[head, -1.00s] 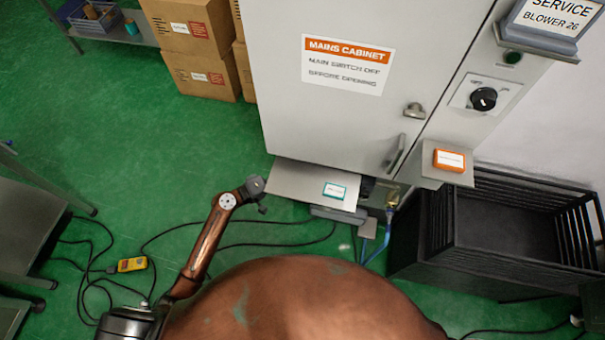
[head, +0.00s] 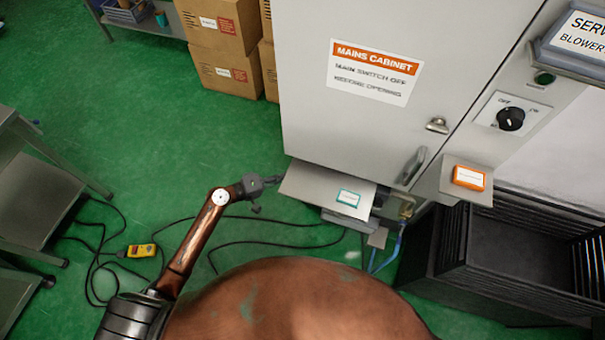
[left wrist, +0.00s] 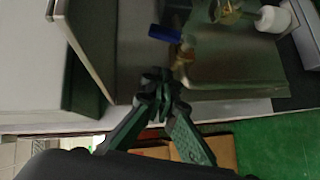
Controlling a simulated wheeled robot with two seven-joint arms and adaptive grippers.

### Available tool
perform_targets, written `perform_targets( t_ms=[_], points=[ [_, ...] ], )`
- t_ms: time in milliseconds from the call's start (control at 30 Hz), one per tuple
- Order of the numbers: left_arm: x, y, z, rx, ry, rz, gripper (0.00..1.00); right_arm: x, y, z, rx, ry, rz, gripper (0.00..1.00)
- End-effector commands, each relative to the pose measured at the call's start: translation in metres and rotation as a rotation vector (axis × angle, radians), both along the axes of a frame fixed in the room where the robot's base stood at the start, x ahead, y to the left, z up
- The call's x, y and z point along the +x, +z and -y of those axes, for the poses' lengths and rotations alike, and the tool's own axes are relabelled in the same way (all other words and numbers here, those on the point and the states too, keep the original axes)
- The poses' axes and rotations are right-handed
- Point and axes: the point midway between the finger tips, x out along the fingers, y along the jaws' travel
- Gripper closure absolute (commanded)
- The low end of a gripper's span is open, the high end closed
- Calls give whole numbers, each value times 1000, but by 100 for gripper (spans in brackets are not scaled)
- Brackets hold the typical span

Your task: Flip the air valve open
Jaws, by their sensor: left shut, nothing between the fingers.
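The air valve appears to be the brass fitting (left wrist: 184,58) with a blue lever (left wrist: 164,33) in the left wrist view. It is under the cabinet, and brass also shows low beside the cabinet in the head view (head: 406,208). The lever looks turned sideways from the brass body, but I cannot tell its exact setting. My left gripper (left wrist: 160,90) is shut and empty, its tips just below the valve in the picture; contact cannot be told. In the head view, my left gripper (head: 274,181) points right, at the left edge of the low plate. My right gripper is not in view.
A plate with a teal-edged label (head: 310,188) juts out below the mains cabinet (head: 385,120). Blue hoses (head: 397,248) hang below the brass. A black crate (head: 460,245) stands to the right. Cables (head: 200,222) lie on the green floor; cartons (head: 228,80) stand behind.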

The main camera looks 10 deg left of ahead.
Motion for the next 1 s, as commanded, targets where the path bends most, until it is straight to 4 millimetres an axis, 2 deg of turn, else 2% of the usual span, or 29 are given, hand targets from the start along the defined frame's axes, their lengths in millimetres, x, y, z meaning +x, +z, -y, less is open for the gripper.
perform_targets(
  t_ms=[100, 333, 500, 833, 933, 967, 1000],
  points=[
    [-15, 7, -21, 3, 0, 2, 100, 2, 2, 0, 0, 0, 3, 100],
    [-35, 14, -47, 0, -1, 1, 100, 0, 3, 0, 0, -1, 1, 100],
    [-40, 16, -54, 1, -2, 4, 100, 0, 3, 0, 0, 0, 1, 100],
    [-40, 15, -55, 2, 0, 3, 100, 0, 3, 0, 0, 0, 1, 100],
    [-39, -5, -63, 26, 27, -16, 100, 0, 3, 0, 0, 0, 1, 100],
    [-38, -18, -69, 43, 44, -27, 100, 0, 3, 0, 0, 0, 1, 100],
    [-39, -39, -79, 73, 72, -47, 100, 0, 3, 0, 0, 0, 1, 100]
  ],
)
